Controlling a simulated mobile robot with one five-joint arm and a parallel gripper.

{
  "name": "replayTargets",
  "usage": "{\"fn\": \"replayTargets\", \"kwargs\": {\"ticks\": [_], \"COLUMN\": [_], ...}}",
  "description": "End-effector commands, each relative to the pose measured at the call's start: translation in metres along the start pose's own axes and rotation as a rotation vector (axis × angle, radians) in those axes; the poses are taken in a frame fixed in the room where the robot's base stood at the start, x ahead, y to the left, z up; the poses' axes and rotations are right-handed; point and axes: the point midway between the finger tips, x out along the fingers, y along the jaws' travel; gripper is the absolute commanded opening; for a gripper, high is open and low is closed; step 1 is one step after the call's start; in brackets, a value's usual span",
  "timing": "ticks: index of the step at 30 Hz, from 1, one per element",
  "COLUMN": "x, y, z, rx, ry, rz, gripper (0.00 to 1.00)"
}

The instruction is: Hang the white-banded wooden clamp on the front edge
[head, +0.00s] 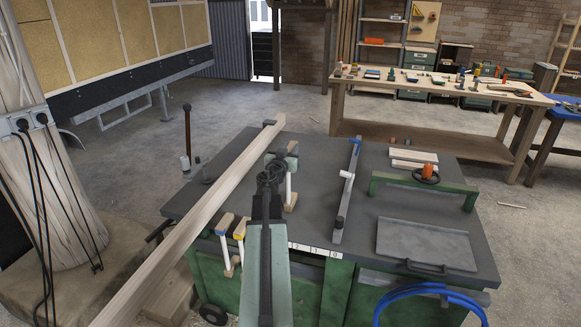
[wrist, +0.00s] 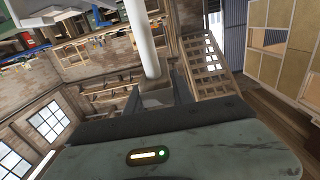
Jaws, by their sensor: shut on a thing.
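My gripper (head: 277,170) is over the dark grey tabletop (head: 330,180), partly hidden behind my own arm. It is shut on a wooden clamp with a white rod (head: 289,188); its wooden end (head: 291,203) shows just right of my arm. In the wrist view a wooden block (wrist: 157,98) sits between the dark fingers, and the white rod (wrist: 142,40) runs away from it. Whether the clamp touches the tabletop, I cannot tell. Two similar clamps, one yellow-banded (head: 224,226) and one blue-banded (head: 240,230), hang at the front edge, left of my arm.
A long timber beam (head: 190,225) crosses the table's left side. A metal rail with a white slider (head: 346,180) lies right of my gripper. Further right are a green bar (head: 420,187) and a grey tray (head: 425,245). A numbered white strip (head: 312,249) runs along the front edge.

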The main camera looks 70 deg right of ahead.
Motion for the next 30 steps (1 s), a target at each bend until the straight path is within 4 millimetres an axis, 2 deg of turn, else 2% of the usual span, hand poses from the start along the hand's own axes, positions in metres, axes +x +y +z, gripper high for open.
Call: {"fn": "replayTargets", "kwargs": {"ticks": [5,15,18,21,30], "x": [-0.001,-0.001,-0.001,-0.001,-0.001], "y": [-0.001,-0.001,-0.001,-0.001,-0.001], "z": [-0.015,-0.084,-0.098,-0.103,-0.100], "rx": [0.000,0.000,0.000,0.000,0.000], "ry": [0.000,0.000,0.000,0.000,0.000], "rz": [-0.001,-0.001,-0.002,-0.001,-0.001], "gripper": [0.00,0.00,0.00,0.00,0.00]}}
